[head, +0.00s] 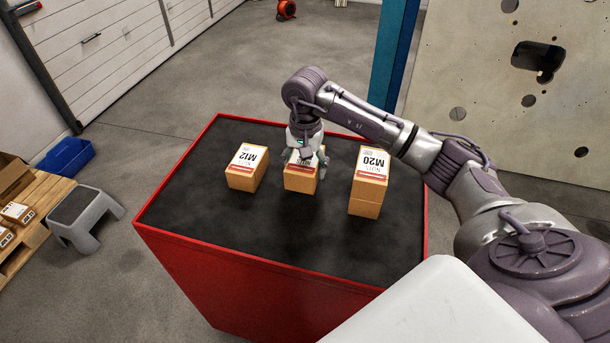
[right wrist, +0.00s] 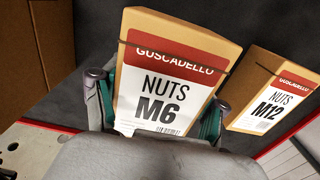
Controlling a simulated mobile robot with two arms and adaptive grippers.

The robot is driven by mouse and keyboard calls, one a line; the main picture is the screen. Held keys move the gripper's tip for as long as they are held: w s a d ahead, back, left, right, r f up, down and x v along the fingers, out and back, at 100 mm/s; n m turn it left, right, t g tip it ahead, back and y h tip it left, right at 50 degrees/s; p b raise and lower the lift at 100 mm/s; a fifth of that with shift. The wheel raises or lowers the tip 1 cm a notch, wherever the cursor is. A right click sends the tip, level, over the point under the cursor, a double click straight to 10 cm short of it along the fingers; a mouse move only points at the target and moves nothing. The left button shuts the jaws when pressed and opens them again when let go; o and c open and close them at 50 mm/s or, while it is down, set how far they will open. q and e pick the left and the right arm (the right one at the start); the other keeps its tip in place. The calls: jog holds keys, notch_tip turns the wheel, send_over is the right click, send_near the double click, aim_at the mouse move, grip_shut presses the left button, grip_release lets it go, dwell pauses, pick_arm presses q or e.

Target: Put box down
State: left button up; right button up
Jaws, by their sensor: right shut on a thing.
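My right gripper (head: 305,158) points down over the middle cardboard box (head: 299,184) and is shut on it. In the right wrist view this box (right wrist: 168,62) is labelled NUTS M6, with the gripper's fingers (right wrist: 155,108) on either side of it. The box is at the top of the red bench (head: 250,262), on its black surface or very close above it; I cannot tell whether there is a gap. My left gripper is not in view.
An M12 box (head: 242,178) stands left of the held box and a taller M20 box (head: 366,196) stands right, both apart from it. The bench's front part is bare. A grey step stool (head: 84,214), blue bin (head: 66,160) and wooden pallet (head: 47,208) are on the left.

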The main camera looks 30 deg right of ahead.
jog(key=shift+s+f, duration=0.1)
jog(key=shift+f, duration=0.15)
notch_tip(320, 180, down, 2)
jog(key=shift+s+f+p, duration=0.1)
jog(key=shift+f+p, duration=0.05)
jog(key=shift+p, duration=0.4)
jog(key=shift+f, duration=0.55)
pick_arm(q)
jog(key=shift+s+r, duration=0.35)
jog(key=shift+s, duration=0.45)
pick_arm(e)
jog(key=o, duration=1.6)
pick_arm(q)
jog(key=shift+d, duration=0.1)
